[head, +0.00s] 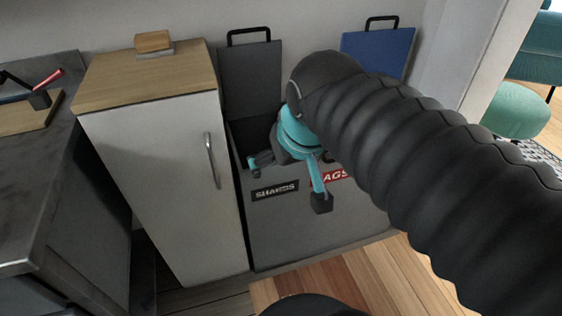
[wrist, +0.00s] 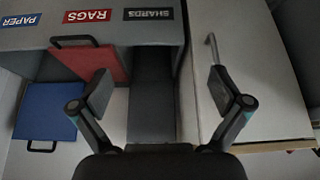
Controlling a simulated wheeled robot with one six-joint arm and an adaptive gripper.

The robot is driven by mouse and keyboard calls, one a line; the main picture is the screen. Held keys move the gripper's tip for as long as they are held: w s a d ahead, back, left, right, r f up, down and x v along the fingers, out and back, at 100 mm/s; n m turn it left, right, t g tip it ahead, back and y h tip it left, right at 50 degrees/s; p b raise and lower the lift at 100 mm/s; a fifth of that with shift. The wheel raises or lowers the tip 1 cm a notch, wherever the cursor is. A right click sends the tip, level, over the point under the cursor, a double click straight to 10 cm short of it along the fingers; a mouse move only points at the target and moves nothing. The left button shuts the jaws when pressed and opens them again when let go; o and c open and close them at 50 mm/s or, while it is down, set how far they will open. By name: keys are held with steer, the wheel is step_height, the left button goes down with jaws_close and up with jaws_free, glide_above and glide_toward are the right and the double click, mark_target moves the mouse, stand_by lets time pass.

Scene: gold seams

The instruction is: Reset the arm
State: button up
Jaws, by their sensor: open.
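My gripper (head: 290,183) is black and teal. It hangs at the front of the grey sorting bin (head: 285,235), by the opening behind the SHARDS label (head: 275,191). Its two fingers are spread wide with nothing between them, which also shows in the wrist view, where the open gripper (wrist: 160,90) faces the bin. My thick black ribbed arm crosses the right of the head view and hides part of the bin and the RAGS label (head: 335,176).
A white cabinet (head: 165,180) with a wooden top stands left of the bin. The dark lid (head: 250,80) and blue lid (head: 378,52) stand raised. The red lid (wrist: 90,61) shows in the wrist view. A dark counter (head: 30,190) is at far left.

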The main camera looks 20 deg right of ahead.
steer(key=s+f, duration=0.3)
steer(key=f, duration=0.2)
steer(key=shift+s+d, duration=0.2)
steer(key=shift+s, duration=0.2)
stand_by(0.7)
